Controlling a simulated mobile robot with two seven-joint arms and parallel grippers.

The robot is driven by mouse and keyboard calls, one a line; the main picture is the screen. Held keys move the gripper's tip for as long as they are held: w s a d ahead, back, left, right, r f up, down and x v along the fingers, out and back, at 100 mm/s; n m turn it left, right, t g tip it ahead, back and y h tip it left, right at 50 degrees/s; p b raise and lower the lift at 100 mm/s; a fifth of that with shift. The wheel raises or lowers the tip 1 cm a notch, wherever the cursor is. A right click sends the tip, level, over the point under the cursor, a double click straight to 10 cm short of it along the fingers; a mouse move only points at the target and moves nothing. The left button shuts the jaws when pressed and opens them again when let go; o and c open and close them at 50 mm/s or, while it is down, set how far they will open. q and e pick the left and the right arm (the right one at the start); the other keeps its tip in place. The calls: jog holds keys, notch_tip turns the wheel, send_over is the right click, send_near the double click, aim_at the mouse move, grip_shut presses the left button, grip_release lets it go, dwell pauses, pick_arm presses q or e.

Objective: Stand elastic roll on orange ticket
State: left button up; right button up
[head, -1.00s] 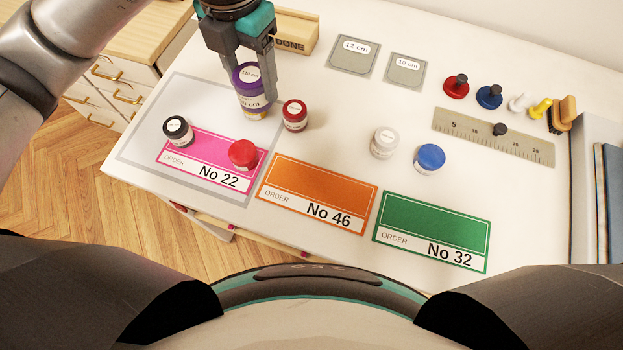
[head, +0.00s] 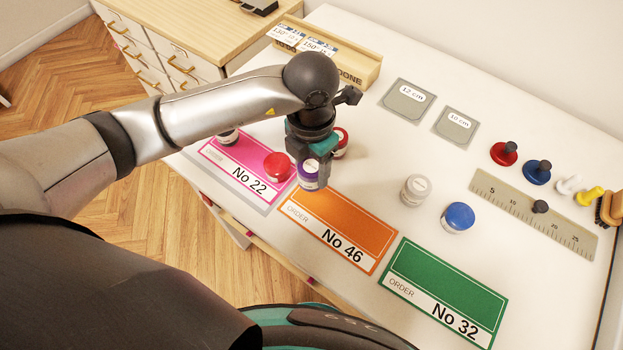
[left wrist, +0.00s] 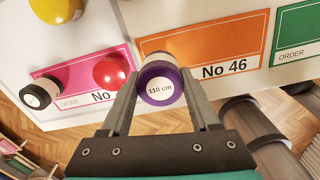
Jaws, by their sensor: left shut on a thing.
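The elastic roll has a purple end with a white 110 cm label. It shows in the head view (head: 309,174) and the left wrist view (left wrist: 159,88). My left gripper (head: 311,166) is shut on it, one finger on each side. The roll is at the upper left corner of the orange ticket No 46 (head: 345,226). In the left wrist view it covers part of the left end of the orange ticket (left wrist: 215,45). Whether its base touches the ticket is hidden. My right gripper is not in view.
A red-capped roll (head: 277,166) stands on the pink ticket (head: 222,158); another red one (head: 341,140) is behind my gripper. A clear-white roll (head: 415,190) and a blue-capped roll (head: 458,217) stand right of it. The green ticket (head: 447,285) is bare.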

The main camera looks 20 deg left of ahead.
aim_at(313, 167)
pick_arm(q)
jog(key=shift+f, duration=2.65)
jog(key=shift+f+b, duration=0.2)
jog(key=shift+b, duration=0.15)
jog(key=o, duration=1.4)
jog(key=shift+c, duration=0.2)
jog(key=shift+r, duration=0.1)
notch_tip(313, 167, up, 12)
jog(key=shift+r+p, duration=0.1)
jog(key=shift+p, duration=0.5)
jog(key=shift+d, duration=0.15)
